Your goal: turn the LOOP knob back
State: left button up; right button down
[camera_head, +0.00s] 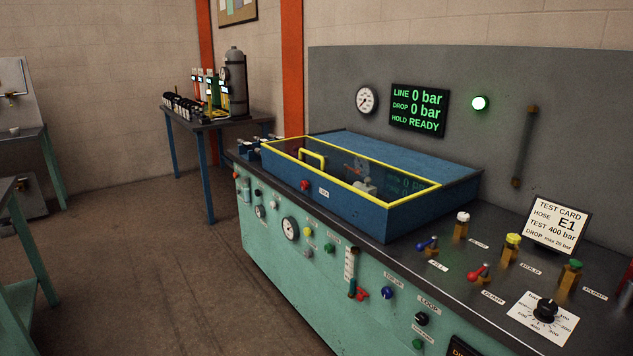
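The LOOP knob (421,318) is a small black knob on the green front panel of the bench, at the lower right of the head view. The LOOP label (429,304) is just above it. The knob is too small for me to tell which way it is turned. Neither of my grippers is in view, and nothing touches the knob.
A yellow-framed blue test box (420,213) stands on the bench. The display (419,109) reads 0 bar, READY. Floor (200,290) at left is clear.

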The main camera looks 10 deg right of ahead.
aim_at(421, 318)
jog(key=z, duration=0.75)
jog(key=l+z, duration=0.15)
jog(key=z, duration=0.35)
jog(key=i+l+z, duration=0.1)
jog(key=z, duration=0.35)
jog(key=i+l+z, duration=0.1)
jog(key=z, duration=0.4)
jog(key=i+l+z, duration=0.1)
jog(key=z, duration=0.35)
jog(key=i+l+z, duration=0.1)
jog(key=i, duration=0.2)
jog(key=u, duration=2.2)
